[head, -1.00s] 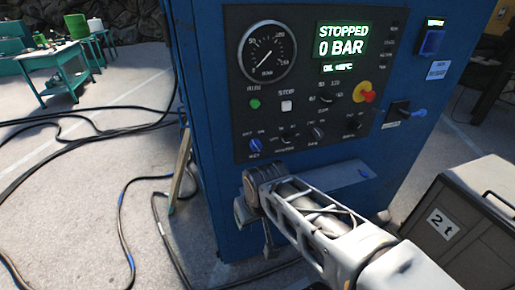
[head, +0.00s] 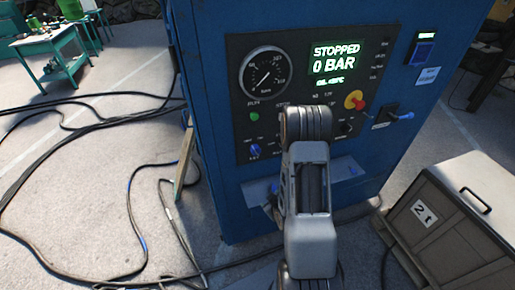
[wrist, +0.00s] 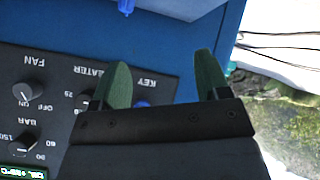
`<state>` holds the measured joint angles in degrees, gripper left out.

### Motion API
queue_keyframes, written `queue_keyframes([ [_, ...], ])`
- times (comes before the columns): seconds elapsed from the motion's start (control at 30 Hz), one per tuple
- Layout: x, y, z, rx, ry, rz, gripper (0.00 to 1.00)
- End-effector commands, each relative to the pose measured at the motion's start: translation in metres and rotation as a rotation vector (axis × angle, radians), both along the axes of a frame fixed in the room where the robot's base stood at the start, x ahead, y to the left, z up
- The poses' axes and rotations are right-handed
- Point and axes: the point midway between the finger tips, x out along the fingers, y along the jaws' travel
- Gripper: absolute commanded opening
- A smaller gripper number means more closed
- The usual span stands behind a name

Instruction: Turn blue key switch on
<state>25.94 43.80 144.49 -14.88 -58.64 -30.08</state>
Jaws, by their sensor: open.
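The blue key switch (head: 255,151) is a small blue knob at the lower left of the dark control panel (head: 290,140) on the blue cabinet. In the wrist view the panel is upside down, and the blue knob (wrist: 142,103) shows under the KEY label, partly hidden by my gripper's body. My gripper (wrist: 162,68) is open and empty, its two green fingers apart, with the knob seen between them near their base. The gap in depth cannot be told. In the head view my arm hides most of the gripper. The display reads STOPPED, 0 BAR.
Other knobs, such as FAN (wrist: 27,91), sit beside the key switch. A red emergency button (head: 354,100) and a blue-handled lever (head: 400,115) are to the right. A ledge (head: 345,170) juts out below the panel. A crate (head: 440,220) stands right; cables (head: 131,200) lie left.

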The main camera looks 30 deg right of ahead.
Motion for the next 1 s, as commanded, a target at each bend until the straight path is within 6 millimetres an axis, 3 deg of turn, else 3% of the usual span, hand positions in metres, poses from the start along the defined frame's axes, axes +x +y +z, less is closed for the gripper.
queue_keyframes([
  [0.2, 0.027, 0.002, 0.053, -0.183, -0.380, 0.093, 0.69],
  [0.43, 0.034, 0.002, 0.096, -0.317, -0.606, 0.115, 0.69],
  [1.0, 0.058, -0.002, 0.095, -0.366, -0.643, 0.126, 0.69],
])
